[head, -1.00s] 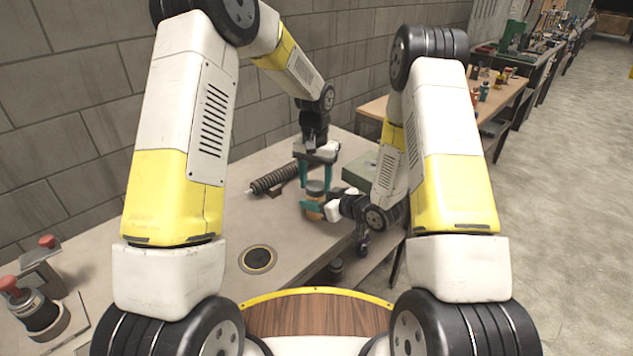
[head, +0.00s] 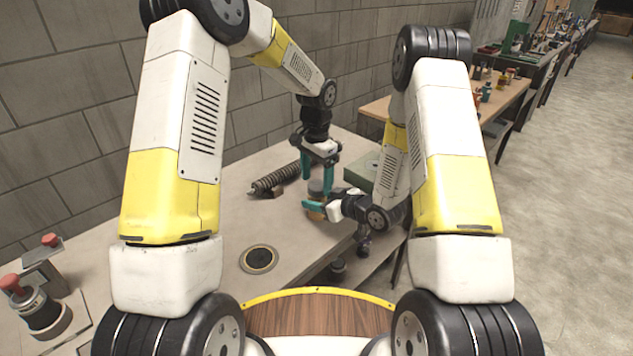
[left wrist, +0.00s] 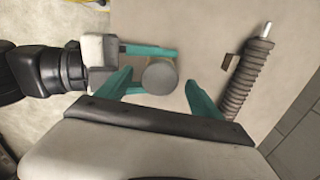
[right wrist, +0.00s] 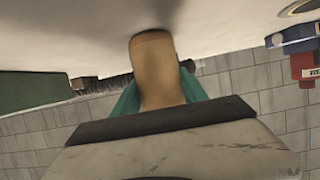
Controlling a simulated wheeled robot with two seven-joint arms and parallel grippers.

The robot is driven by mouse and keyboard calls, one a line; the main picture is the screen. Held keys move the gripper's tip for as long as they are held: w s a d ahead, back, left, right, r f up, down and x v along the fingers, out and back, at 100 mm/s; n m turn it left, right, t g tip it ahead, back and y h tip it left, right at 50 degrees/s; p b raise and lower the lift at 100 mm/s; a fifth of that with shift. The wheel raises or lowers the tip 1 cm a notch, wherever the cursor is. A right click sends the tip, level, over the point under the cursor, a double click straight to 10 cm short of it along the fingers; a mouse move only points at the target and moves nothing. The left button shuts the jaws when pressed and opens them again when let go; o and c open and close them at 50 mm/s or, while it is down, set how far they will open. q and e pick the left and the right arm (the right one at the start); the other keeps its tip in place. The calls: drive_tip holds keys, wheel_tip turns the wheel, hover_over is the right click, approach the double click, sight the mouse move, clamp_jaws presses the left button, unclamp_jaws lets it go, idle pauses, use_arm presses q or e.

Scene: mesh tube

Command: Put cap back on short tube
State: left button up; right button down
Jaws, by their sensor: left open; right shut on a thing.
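The short tube is a tan cylinder (right wrist: 156,70) gripped between the teal fingers of my right gripper (head: 315,207); a little of it shows in the head view (head: 316,216). The grey round cap (head: 317,187) is at the tube's top end; in the left wrist view it is a grey disc (left wrist: 160,76) hiding the tube below. I cannot tell whether it is fully seated. My left gripper (head: 319,175) is open above it, pointing down. In the left wrist view its fingers are apart on either side of the cap, with gaps visible.
A dark ribbed coil (head: 275,180) lies on the pale table left of the grippers, also in the left wrist view (left wrist: 246,78). A green box (head: 360,166) stands to the right. A dark round disc (head: 258,259) is nearer me. A block wall (head: 90,130) runs behind.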

use_arm(q)
wheel_tip(320, 180, up, 4)
drive_tip(key=shift+f, duration=0.25)
drive_tip(key=shift+c, duration=0.3)
drive_tip(key=shift+c, duration=0.9)
drive_tip(key=n, duration=0.2)
drive_tip(key=r+n, duration=0.1)
drive_tip(key=n, duration=0.1)
drive_tip(key=shift+d, duration=0.1)
drive_tip(key=n, duration=0.2)
drive_tip(key=r+n, duration=0.1)
drive_tip(key=n, duration=0.3)
drive_tip(key=shift+w+r, duration=0.15)
drive_tip(key=shift+r, duration=0.2)
wheel_tip(320, 180, down, 8)
drive_tip(key=shift+f, duration=0.1)
